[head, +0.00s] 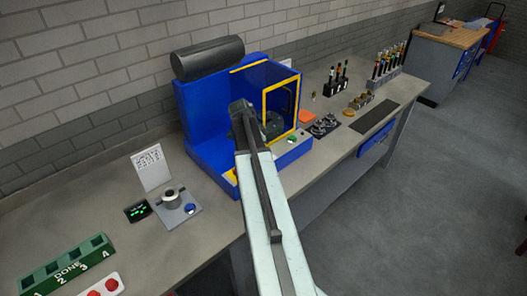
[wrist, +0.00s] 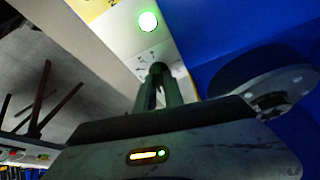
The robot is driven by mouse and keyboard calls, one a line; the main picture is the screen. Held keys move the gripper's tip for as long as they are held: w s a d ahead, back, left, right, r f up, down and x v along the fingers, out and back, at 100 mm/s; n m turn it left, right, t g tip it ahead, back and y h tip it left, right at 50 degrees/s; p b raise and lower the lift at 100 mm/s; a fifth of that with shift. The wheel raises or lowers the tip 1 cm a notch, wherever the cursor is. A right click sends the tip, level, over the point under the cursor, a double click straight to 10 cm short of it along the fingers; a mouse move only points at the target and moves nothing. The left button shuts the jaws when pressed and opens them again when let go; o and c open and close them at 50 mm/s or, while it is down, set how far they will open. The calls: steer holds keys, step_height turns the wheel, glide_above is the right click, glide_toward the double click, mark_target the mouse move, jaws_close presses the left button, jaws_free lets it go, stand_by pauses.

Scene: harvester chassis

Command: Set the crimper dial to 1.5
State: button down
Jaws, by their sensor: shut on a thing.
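The crimper is the blue machine (head: 203,125) on the bench, with a yellow-framed clear guard (head: 281,95). Its pale front panel (wrist: 110,38) carries a lit green button (wrist: 148,21), which also shows in the head view (head: 292,140). My gripper (wrist: 158,70) is shut at this panel, beside small printed scale marks, on what appears to be the dial's knob. The fingers hide most of the knob, and its setting cannot be read. In the head view my own arm covers the dial and the fingertips.
A perforated round disc (wrist: 268,88) stands close at the right in the wrist view. Left of the crimper are a small grey unit with a knob (head: 178,207), a green-digit display (head: 137,211) and a white card (head: 151,167). Racks (head: 338,86) and small parts stand right.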

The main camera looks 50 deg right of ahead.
stand_by(0.4)
steer(key=c, duration=1.4)
jaws_free()
steer(key=shift+c, duration=0.2)
steer(key=p+v, duration=0.7)
steer(key=shift+r, duration=0.4)
steer(key=shift+w+a, duration=0.15)
steer(key=shift+a, duration=0.05)
